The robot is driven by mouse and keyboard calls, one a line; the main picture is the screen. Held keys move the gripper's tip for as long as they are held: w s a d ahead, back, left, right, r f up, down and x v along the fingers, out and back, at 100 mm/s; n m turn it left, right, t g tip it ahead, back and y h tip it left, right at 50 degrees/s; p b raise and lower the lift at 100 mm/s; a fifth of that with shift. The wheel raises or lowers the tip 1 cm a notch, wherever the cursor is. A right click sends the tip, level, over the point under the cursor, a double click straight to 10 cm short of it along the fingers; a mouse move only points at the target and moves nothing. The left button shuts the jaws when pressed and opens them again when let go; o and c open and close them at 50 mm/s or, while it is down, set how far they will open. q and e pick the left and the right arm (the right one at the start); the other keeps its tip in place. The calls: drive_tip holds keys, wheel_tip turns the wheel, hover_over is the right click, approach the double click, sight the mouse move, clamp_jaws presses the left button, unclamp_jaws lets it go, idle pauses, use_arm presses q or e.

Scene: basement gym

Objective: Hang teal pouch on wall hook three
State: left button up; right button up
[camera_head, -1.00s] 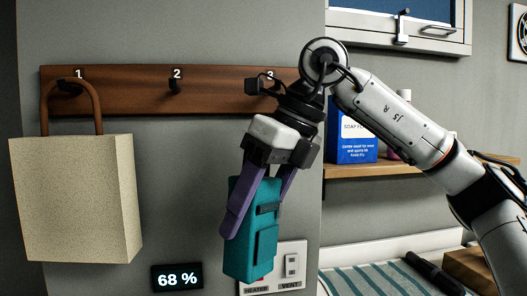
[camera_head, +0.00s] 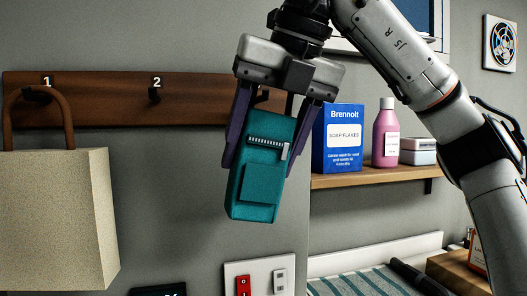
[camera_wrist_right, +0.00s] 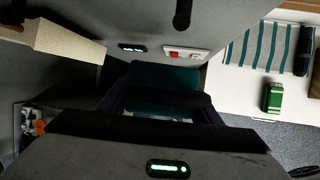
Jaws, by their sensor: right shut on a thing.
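The teal pouch (camera_head: 262,170) hangs slightly tilted between the purple fingers of my right gripper (camera_head: 264,142), which is shut on its sides. It also shows between the fingers in the right wrist view (camera_wrist_right: 165,76). The brown hook board (camera_head: 112,108) is on the wall behind and to the left. Hook two (camera_head: 154,95) is bare. Hook three and its number are mostly hidden behind my gripper. The pouch's top is near the height of the board's lower part, and its body reaches below the board. My left gripper is not in view.
A beige bag (camera_head: 55,220) hangs from hook one at the left. A wooden shelf (camera_head: 365,180) at the right holds a blue soap flakes box (camera_head: 338,150), a pink bottle (camera_head: 386,135) and a small container. A switch plate (camera_head: 262,282) is below the pouch.

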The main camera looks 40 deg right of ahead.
drive_tip(key=w+d, duration=0.3)
drive_tip(key=w, duration=0.2)
drive_tip(key=shift+w+f, duration=0.25)
drive_tip(key=shift+w, duration=0.05)
idle(0.4)
drive_tip(key=shift+w+d, duration=0.1)
drive_tip(key=shift+d, duration=0.05)
